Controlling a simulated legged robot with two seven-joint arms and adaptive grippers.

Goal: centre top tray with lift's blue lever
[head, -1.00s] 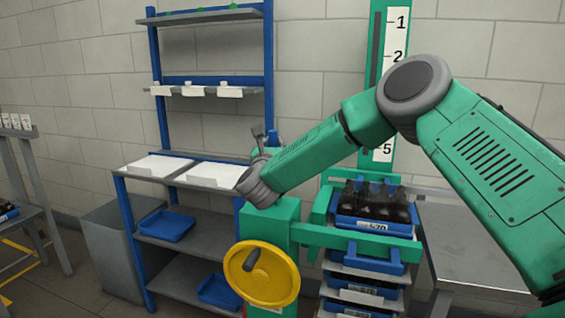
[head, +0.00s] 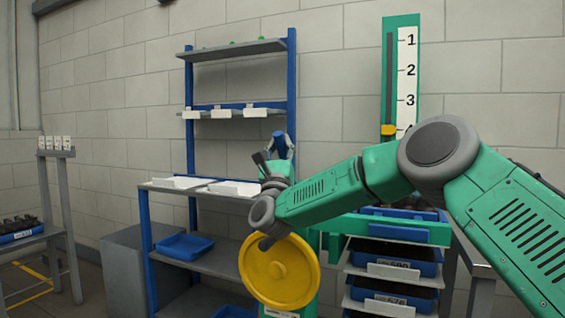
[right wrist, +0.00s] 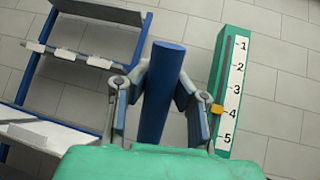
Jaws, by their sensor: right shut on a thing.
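My right gripper (head: 276,158) is at the blue lever (head: 279,140), above the lift's yellow handwheel (head: 279,280). In the right wrist view the lever (right wrist: 155,95) stands as a blue bar between the two fingers of the gripper (right wrist: 160,108), which is shut on it. The lift's top tray (head: 400,213) shows only as a blue strip at the green frame; my right arm hides much of it, and I cannot tell how well it is centred. My left gripper is not in view.
More blue trays with white labels (head: 393,270) are stacked below the frame. A green scale post (head: 402,60) has a yellow pointer (head: 388,130) near 4. A blue shelf rack (head: 235,105) stands left of the lift. A grey stand (head: 40,231) holds dark bottles far left.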

